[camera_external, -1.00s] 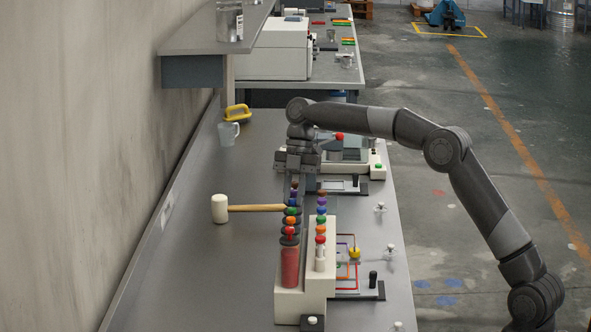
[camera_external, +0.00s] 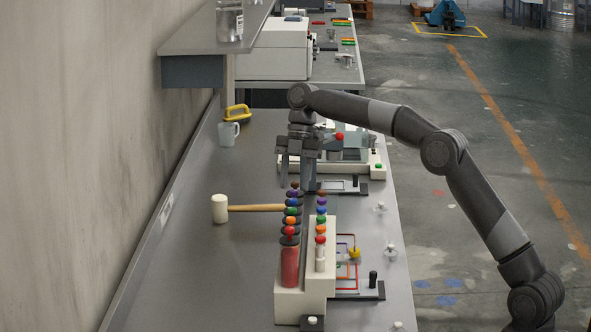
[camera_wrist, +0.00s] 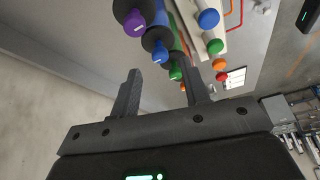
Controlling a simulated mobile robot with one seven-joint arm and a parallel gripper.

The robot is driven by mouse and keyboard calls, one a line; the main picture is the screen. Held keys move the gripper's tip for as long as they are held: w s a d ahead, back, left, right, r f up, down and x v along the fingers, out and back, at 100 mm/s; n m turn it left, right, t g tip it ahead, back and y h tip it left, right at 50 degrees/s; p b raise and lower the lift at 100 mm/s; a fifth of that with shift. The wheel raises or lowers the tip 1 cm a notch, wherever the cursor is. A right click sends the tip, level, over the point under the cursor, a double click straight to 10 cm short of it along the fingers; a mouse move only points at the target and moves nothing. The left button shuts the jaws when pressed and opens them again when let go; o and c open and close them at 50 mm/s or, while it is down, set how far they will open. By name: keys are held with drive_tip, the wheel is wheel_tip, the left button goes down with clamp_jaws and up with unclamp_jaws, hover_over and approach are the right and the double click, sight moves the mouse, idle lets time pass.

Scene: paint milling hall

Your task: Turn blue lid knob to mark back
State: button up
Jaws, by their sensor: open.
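A row of black lids with coloured knobs runs along a cream rack (camera_external: 287,304). The blue lid knob (camera_external: 292,202) sits between the purple and green ones. In the wrist view the blue knob (camera_wrist: 160,53) carries a short white mark, on a black lid, just beyond my fingertips. The purple knob (camera_wrist: 134,26) also has a white mark. The green knob (camera_wrist: 175,72) is partly hidden by my finger. My gripper (camera_external: 297,183) is open and empty, pointing down over the far end of the rack. It touches no knob that I can see.
A second row of coloured balls stands close on the right, with a blue ball (camera_wrist: 208,19) and a red ball (camera_external: 320,239). A mallet (camera_external: 220,208) lies left of the rack, its handle reaching it. A cup (camera_external: 228,134) stands farther back.

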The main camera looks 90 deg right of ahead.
drive_tip(key=v, duration=0.3)
drive_tip(key=shift+d+r, duration=0.15)
drive_tip(key=shift+r, duration=0.15)
idle(0.4)
drive_tip(key=s+a+r+m+h, duration=0.1)
drive_tip(key=a+r+m, duration=0.15)
drive_tip(key=a, duration=0.55)
drive_tip(key=s+a+r+m+h, duration=0.1)
drive_tip(key=a+r, duration=0.2)
drive_tip(key=a, duration=0.4)
drive_tip(key=s+a+r+m+t+h, duration=0.15)
drive_tip(key=s+a+m, duration=0.25)
drive_tip(key=s+a, duration=0.6)
drive_tip(key=s+a+f+m+t, duration=0.1)
drive_tip(key=s+a+f+m, duration=0.2)
drive_tip(key=s, duration=0.8)
drive_tip(key=s+a+f+m+t, duration=0.2)
drive_tip(key=s+a+f+m, duration=0.2)
drive_tip(key=s+a+f, duration=0.4)
drive_tip(key=s+f+h, duration=0.1)
drive_tip(key=s+f, duration=0.1)
drive_tip(key=s, duration=0.1)
drive_tip(key=shift+s+f, duration=0.2)
drive_tip(key=shift+f, duration=0.15)
